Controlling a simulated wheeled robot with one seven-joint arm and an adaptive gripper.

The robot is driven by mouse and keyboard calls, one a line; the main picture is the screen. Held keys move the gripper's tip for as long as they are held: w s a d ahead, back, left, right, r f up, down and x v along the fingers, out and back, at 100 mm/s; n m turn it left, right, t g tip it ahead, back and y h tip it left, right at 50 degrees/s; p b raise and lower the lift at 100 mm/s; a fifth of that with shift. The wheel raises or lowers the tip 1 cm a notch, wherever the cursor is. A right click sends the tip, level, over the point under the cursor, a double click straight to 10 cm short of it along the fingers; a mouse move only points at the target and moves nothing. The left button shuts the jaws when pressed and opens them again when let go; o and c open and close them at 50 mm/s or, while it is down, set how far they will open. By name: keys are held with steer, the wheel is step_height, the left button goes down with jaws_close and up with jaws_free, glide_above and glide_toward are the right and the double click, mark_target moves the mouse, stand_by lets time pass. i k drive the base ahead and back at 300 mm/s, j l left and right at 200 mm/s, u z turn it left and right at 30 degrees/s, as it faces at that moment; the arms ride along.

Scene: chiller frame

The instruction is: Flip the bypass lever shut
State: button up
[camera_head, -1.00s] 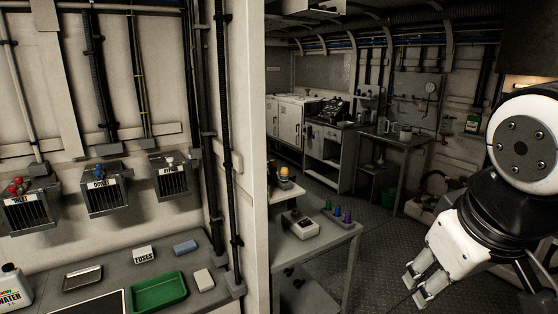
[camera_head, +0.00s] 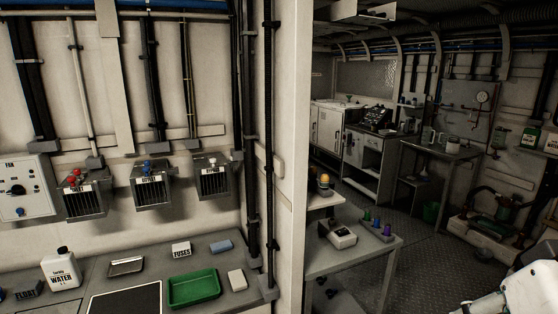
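The bypass box (camera_head: 213,184) is the rightmost of three dark slatted boxes on the left wall. Its label is small but seems to read BYPASS. A small white-knobbed lever (camera_head: 212,161) sits on top of it; its exact angle is too small to tell. My gripper (camera_head: 468,307) is at the bottom right corner, mostly cut off by the frame edge, far from the box. Its fingers do not show clearly enough to tell open from shut.
Beside it are a blue-knobbed outlet box (camera_head: 151,190) and a red-knobbed inlet box (camera_head: 85,203). Below is a bench with a green tray (camera_head: 194,290), a fuses box (camera_head: 181,249) and a water bottle (camera_head: 61,270). A wall edge (camera_head: 290,150) and a side table (camera_head: 350,257) stand between gripper and boxes.

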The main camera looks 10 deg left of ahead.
mark_target(212, 162)
steer(key=i+j+z, duration=0.2)
steer(key=j, duration=0.6)
steer(key=i+j+z, duration=0.2)
steer(key=j, duration=0.55)
steer(key=j+z, duration=0.2)
steer(key=j, duration=0.6)
steer(key=i, duration=0.45)
